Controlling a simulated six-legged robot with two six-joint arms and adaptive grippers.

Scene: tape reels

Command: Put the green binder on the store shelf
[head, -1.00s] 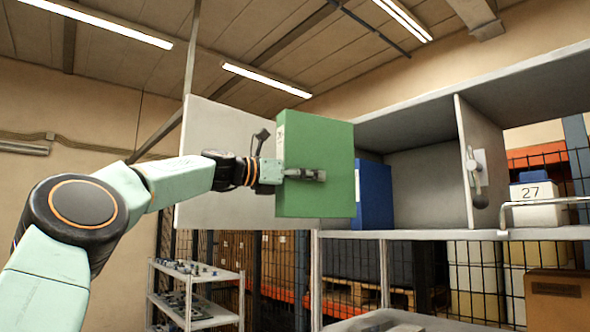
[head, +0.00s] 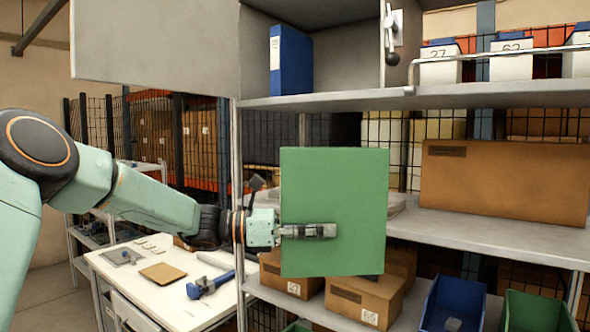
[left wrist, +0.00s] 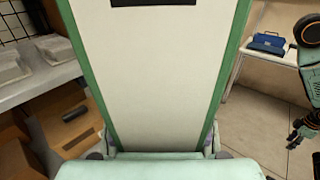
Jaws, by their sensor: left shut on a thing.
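The green binder (head: 350,180) is upright in the head view, its broad side facing me. My left gripper (head: 330,231) is shut on it and holds it in the air in front of the shelf unit. In the left wrist view the binder's pale face with green edges (left wrist: 155,75) fills the middle. The shelf unit has a middle shelf board (head: 500,236) level with the binder and an upper compartment (head: 345,62) holding a blue binder (head: 291,62). My right gripper (left wrist: 298,135) shows small at the right of the left wrist view; its fingers are unclear.
An open cabinet door panel (head: 150,50) juts out left of the upper compartment. A large brown box (head: 505,183) stands on the middle shelf. Cardboard boxes and a blue bin (head: 452,305) are below. A white table (head: 165,285) with tools stands at the lower left.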

